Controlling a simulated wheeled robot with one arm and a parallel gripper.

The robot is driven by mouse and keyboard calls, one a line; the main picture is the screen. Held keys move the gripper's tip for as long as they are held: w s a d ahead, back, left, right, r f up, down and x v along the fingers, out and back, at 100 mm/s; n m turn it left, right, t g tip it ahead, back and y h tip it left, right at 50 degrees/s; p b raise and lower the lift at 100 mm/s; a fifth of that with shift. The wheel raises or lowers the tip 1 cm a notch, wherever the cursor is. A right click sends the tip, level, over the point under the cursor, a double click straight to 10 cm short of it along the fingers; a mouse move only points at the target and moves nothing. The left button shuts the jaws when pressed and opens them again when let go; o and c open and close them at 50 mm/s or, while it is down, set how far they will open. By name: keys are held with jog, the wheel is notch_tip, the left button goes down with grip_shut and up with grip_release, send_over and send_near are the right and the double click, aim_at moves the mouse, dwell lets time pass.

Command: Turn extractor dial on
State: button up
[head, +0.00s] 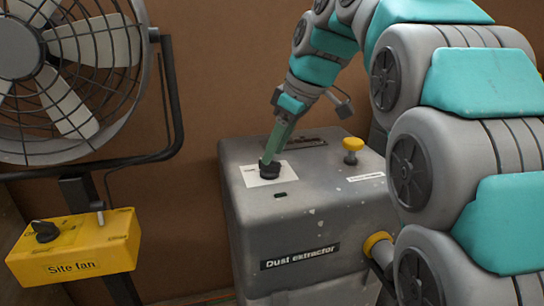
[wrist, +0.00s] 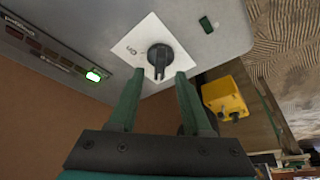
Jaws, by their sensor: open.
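The extractor dial (head: 269,169) is a black knob on a white label on top of the grey dust extractor (head: 300,225). In the wrist view the dial (wrist: 161,54) has a raised grip bar running toward the bottom of the picture. Faint lettering, perhaps "On", shows on the label (wrist: 133,49) left of the dial. My gripper (wrist: 160,74) is open, its two green fingers on either side of the grip bar and just short of the dial's round body. Contact cannot be told. In the head view my gripper (head: 269,156) comes down onto the dial from above.
A small dark green indicator (head: 280,195) sits near the dial. A lit green light (wrist: 94,76) shows in a panel row. A yellow knob (head: 352,146) stands at the extractor's right. A yellow site fan box (head: 75,250) with its own black knob and a caged fan (head: 70,75) are left.

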aim_at(269, 168)
jog(key=shift+x, duration=1.35)
grip_shut()
